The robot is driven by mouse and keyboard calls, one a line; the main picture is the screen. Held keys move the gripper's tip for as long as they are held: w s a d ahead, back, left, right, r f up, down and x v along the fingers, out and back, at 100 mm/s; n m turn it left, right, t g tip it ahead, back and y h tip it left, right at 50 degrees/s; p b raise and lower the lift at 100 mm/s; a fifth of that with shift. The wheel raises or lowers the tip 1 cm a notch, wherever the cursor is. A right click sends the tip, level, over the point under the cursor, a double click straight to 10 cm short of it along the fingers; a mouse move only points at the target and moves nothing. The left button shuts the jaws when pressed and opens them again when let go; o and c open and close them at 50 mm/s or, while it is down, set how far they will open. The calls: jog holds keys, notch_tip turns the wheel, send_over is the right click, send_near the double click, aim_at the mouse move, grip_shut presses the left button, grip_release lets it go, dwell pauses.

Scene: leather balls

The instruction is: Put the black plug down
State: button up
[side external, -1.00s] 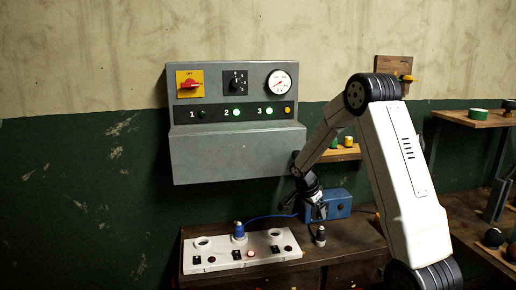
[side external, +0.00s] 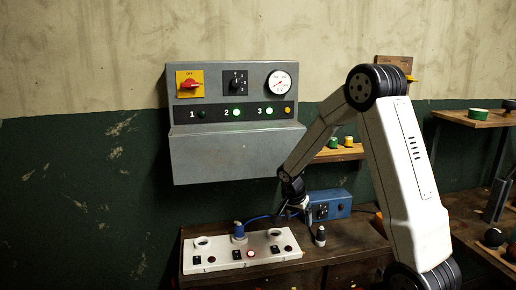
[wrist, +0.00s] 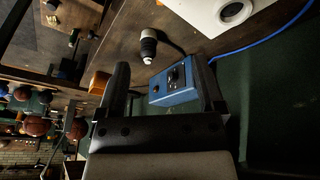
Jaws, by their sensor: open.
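In the wrist view the black plug (wrist: 149,46) lies beyond the fingertips, clear of both fingers. My gripper (side external: 294,210) is in the air to the upper left of the plug in the side view, apart from it. In the wrist view my gripper (wrist: 160,74) is open with nothing held between its fingers.
A blue plug (side external: 239,230) stands in the panel. A blue box (side external: 330,204) with a cable is behind my gripper. A grey control cabinet (side external: 238,155) hangs on the wall. Shelves with balls (side external: 494,237) are at the right.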

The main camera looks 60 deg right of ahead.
jog(key=s+a+n+t+y, duration=0.1)
jog(key=s+a+n, duration=0.1)
jog(key=a+n, duration=0.7)
jog(key=s+a+n+t+y, duration=0.2)
jog(key=a+n, duration=0.7)
jog(key=a, duration=0.7)
jog(key=shift+s+a+r, duration=0.15)
jog(key=shift+s+r, duration=0.15)
jog(key=shift+s, duration=0.1)
